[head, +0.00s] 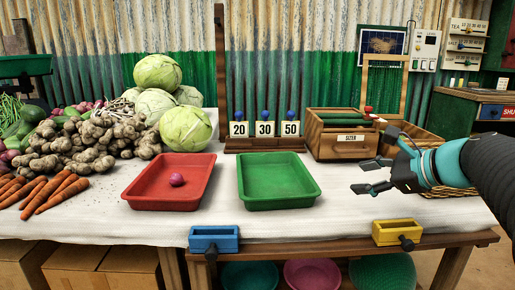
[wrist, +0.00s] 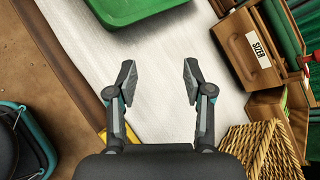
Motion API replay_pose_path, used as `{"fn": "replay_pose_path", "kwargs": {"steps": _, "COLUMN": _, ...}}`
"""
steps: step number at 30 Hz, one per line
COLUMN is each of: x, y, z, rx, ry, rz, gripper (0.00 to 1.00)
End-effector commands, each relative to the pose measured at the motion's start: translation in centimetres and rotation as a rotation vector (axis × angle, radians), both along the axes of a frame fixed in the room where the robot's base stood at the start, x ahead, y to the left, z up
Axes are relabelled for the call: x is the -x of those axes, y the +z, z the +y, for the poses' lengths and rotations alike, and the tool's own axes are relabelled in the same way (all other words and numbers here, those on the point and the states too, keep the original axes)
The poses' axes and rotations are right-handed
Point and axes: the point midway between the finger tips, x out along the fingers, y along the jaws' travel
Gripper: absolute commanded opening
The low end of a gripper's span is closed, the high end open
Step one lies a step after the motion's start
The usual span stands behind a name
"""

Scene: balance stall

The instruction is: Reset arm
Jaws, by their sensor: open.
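My gripper (head: 372,177) is open and empty, held above the right part of the white-covered table (head: 340,215). In the wrist view my gripper (wrist: 158,82) shows its two fingers spread wide, with only the white cloth between them. The arm reaches in from the right edge of the head view. A green tray (head: 276,181) lies to the left of the gripper and is empty.
A wooden sizer box (head: 341,142) and a wicker basket (head: 425,140) stand close behind the gripper. Number cards (head: 265,129) stand behind the trays. Cabbages (head: 186,128), knobbly roots (head: 85,140) and carrots (head: 50,192) fill the left. Blue (head: 214,238) and yellow (head: 397,232) boxes sit at the front edge.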

Motion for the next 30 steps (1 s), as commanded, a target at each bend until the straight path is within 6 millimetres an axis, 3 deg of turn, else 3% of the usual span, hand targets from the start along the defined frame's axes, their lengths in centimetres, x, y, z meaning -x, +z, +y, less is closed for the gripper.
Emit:
{"fn": "replay_pose_path", "kwargs": {"steps": 1, "x": 1.7, "y": -0.7, "z": 2.4, "rx": 0.115, "ry": 0.078, "rz": -0.001, "gripper": 0.51}}
{"fn": "replay_pose_path", "kwargs": {"steps": 3, "x": 4.2, "y": -2.6, "z": 4.8, "rx": 0.305, "ry": 0.205, "rz": -0.008, "gripper": 0.51}}
{"fn": "replay_pose_path", "kwargs": {"steps": 6, "x": 8.1, "y": -5.3, "z": 7.2, "rx": 0.575, "ry": 0.403, "rz": -0.032, "gripper": 0.51}}
{"fn": "replay_pose_path", "kwargs": {"steps": 10, "x": 13.0, "y": -8.4, "z": 8.6, "rx": 0.918, "ry": 0.685, "rz": -0.09, "gripper": 0.51}}
{"fn": "replay_pose_path", "kwargs": {"steps": 15, "x": 17.9, "y": -11.3, "z": 8.5, "rx": 1.307, "ry": 1.038, "rz": -0.187, "gripper": 0.51}}
{"fn": "replay_pose_path", "kwargs": {"steps": 21, "x": 20.3, "y": -12.8, "z": 7.6, "rx": 1.563, "ry": 1.285, "rz": -0.266, "gripper": 0.51}}
{"fn": "replay_pose_path", "kwargs": {"steps": 30, "x": 20.6, "y": -13.2, "z": 7.3, "rx": 1.611, "ry": 1.335, "rz": -0.279, "gripper": 0.51}}
